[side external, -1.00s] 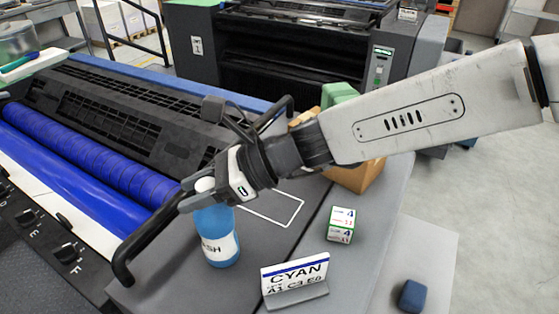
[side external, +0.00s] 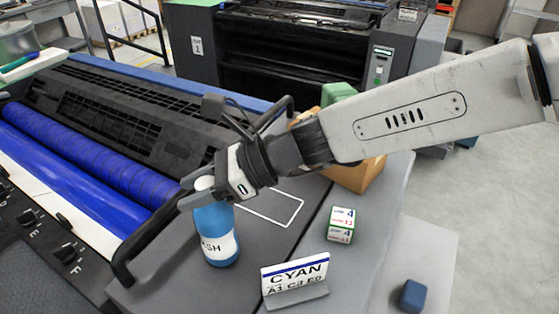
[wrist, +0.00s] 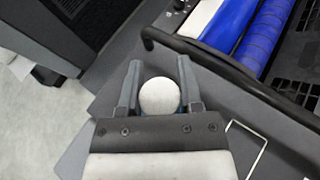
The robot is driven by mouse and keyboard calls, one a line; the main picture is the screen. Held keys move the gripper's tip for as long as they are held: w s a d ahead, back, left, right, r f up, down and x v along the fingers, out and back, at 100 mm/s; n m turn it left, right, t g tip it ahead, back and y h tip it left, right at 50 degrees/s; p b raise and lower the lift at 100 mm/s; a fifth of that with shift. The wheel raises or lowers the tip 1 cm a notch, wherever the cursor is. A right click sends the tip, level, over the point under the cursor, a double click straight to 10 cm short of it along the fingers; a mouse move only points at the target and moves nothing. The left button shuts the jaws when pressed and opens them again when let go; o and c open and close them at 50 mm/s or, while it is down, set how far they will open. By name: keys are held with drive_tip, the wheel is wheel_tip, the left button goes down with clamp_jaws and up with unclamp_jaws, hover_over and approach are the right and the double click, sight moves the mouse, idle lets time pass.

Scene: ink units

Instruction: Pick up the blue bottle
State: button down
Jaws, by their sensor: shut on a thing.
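The blue bottle (side external: 213,222) stands upright on the grey top, with a white label ending in "SH". My gripper (side external: 192,196) reaches it from the upper right and is shut on it near its top, just below the white cap. In the wrist view the round white cap (wrist: 160,97) sits between the two fingers of my gripper (wrist: 160,85), with a little blue showing beside it. The lower body of the bottle is hidden in the wrist view.
A black bar handle (side external: 146,240) runs close left of the bottle. A "CYAN" sign (side external: 295,275) stands in front, and a small printed box (side external: 340,225) is to the right. A blue block (side external: 413,295) lies at lower right. A white outlined rectangle (side external: 275,208) is on the top behind.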

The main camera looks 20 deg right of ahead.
drive_tip(key=shift+r, duration=0.75)
drive_tip(key=s+d+r, duration=1)
drive_tip(key=r, duration=0.1)
drive_tip(key=shift+r, duration=0.15)
drive_tip(key=shift+w, duration=0.15)
